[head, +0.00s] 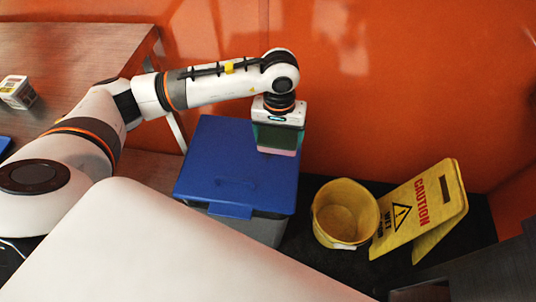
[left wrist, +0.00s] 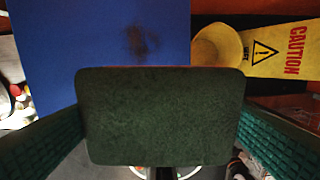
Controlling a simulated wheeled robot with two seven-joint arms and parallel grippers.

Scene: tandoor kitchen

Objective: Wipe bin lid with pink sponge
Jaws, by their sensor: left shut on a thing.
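The pink sponge (head: 277,151) has a dark green upper face, which fills the middle of the left wrist view (left wrist: 160,115). My left gripper (head: 278,136) is shut on it, with a green finger on each side. The blue bin lid (head: 232,165) tops a grey bin. The sponge is at the lid's back right corner in the head view; I cannot tell whether it touches the lid. In the left wrist view the lid (left wrist: 80,35) has a dark smudge (left wrist: 142,42) beyond the sponge. My right gripper is not in view.
A yellow bucket (head: 345,212) and a yellow caution sign (head: 420,210) stand right of the bin. An orange wall (head: 400,80) rises close behind. A table (head: 75,60) at the left holds a small white box (head: 17,92).

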